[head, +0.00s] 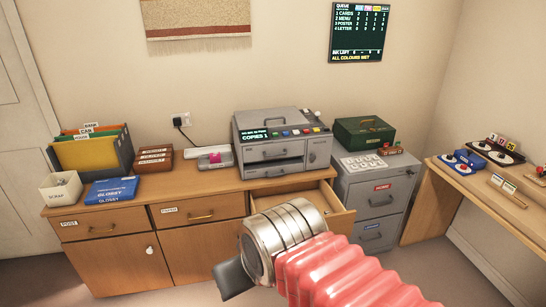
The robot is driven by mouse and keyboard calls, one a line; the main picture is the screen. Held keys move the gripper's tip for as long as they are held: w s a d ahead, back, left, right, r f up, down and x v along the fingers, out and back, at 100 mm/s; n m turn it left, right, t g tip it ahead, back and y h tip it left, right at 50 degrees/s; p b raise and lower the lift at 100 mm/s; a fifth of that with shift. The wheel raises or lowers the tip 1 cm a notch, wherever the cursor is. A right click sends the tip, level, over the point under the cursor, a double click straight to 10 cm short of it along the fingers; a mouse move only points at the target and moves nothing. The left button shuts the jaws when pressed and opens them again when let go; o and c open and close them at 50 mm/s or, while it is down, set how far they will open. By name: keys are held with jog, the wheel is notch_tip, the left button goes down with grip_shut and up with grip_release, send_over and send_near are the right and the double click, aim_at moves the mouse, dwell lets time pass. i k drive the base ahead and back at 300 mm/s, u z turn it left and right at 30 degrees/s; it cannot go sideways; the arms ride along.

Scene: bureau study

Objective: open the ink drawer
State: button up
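A wooden bureau (190,255) stands along the back wall with a row of drawers under its top. The left drawer (100,227) is labelled POST and the middle drawer (198,210) seems to read PAPER; both are shut. The right drawer (338,203) stands pulled out, with its inside partly showing. My arm covers much of its front, and I see no ink label. My gripper (232,279) shows only as a dark grey part beyond my silver wrist, low in front of the bureau. Its fingers are mostly hidden, so I cannot tell their state or any contact.
A grey copier (283,142) sits on the bureau top. A grey filing cabinet (375,198) with a green box (363,133) on it stands close to the pulled-out drawer's right. A side desk (470,195) is at the right. Carpet is free at the lower left.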

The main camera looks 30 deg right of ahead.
aim_at(295, 148)
jog(key=i, duration=0.95)
jog(key=z, duration=0.05)
